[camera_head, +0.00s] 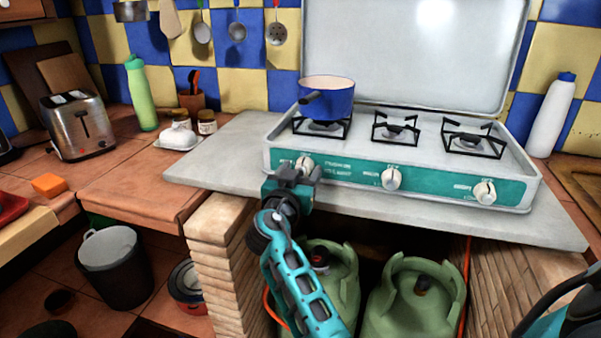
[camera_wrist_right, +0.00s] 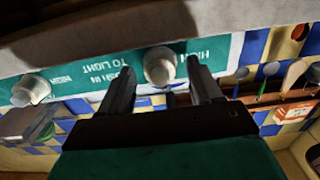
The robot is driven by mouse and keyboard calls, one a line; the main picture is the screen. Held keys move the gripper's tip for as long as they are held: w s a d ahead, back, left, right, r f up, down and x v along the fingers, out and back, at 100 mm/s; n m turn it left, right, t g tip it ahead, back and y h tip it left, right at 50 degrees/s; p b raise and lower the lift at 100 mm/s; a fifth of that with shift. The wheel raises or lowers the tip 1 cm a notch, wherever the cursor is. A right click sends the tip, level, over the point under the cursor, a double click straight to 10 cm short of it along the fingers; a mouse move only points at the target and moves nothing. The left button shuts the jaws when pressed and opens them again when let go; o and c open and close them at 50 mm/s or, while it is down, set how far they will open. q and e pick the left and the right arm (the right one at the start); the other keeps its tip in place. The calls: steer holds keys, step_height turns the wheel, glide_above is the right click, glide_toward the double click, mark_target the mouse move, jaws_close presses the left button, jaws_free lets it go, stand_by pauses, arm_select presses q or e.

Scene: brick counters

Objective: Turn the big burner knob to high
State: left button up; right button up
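The stove (camera_head: 350,182) has a teal front panel with three white knobs: left (camera_head: 304,166), middle (camera_head: 391,178) and right (camera_head: 485,192). Which one is the big burner knob I cannot tell from labels. My right gripper (camera_head: 293,176) is at the left knob. In the right wrist view, that knob (camera_wrist_right: 159,66) shows between the tips of my open right gripper (camera_wrist_right: 162,76), with gaps on both sides. Whether the fingers reach around it is unclear. Another knob (camera_wrist_right: 31,90) shows at the left there. My left gripper is not in view.
A blue pot (camera_head: 328,98) stands on the left burner; the other burners are bare. The stove rests on a grey slab (camera_head: 225,157). Green gas bottles (camera_head: 415,297) stand below. A toaster (camera_head: 80,128) and green bottle (camera_head: 141,95) are at left, a white bottle (camera_head: 550,118) at right.

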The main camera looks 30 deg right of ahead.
steer(key=c, duration=1)
